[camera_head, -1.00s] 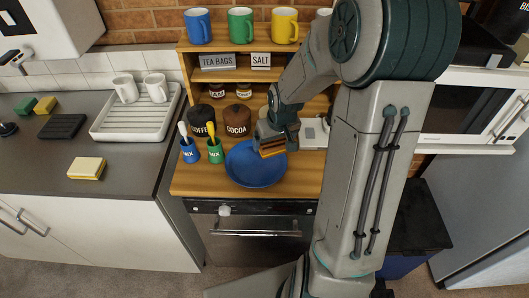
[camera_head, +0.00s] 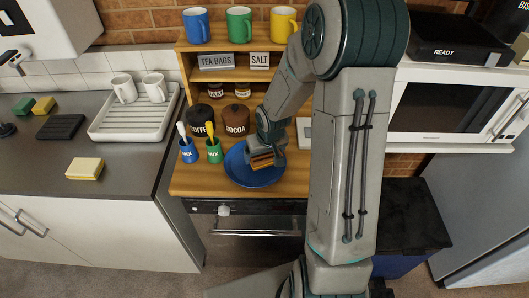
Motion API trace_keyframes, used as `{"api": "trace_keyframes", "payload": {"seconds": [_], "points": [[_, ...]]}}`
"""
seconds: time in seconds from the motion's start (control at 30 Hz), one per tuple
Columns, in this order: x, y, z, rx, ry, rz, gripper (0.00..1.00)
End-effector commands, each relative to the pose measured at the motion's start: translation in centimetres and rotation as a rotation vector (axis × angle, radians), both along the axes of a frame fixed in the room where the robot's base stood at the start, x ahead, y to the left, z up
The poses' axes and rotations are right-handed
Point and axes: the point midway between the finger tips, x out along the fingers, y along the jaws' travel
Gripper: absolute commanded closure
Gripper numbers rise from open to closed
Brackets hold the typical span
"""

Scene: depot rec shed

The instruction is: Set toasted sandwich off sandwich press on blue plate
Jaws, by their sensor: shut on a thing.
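The toasted sandwich (camera_head: 262,161), brown with darker layers, is in my gripper (camera_head: 264,154) over the right-middle part of the blue plate. My gripper is shut on it. The blue plate (camera_head: 246,178) lies on the wooden counter. I cannot tell whether the sandwich touches the plate or is just above it.
Blue (camera_head: 188,150) and green (camera_head: 213,149) cups with utensils stand left of the plate. Coffee (camera_head: 200,121) and cocoa (camera_head: 236,121) jars stand behind it. A shelf above holds several mugs. A microwave (camera_head: 440,110) is at right.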

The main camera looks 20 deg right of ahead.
Motion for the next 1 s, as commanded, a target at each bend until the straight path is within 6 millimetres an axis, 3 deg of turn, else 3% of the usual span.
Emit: {"api": "trace_keyframes", "payload": {"seconds": [0.4, 0.43, 0.47, 0.77, 1.0], "points": [[0.0, 0.0, -1.0, 0.0, -0.001, 0.0, 0.22], [0.0, 0.0, -1.0, 0.0, 0.0, 0.0, 0.04], [0.0, 0.0, -1.0, 0.0, 0.0, 0.0, 0.0], [0.0, 0.0, -0.8, 0.0, 0.001, -0.001, 0.0], [-0.3, -0.2, 1.8, -0.001, -0.006, -0.005, 0.0]]}}
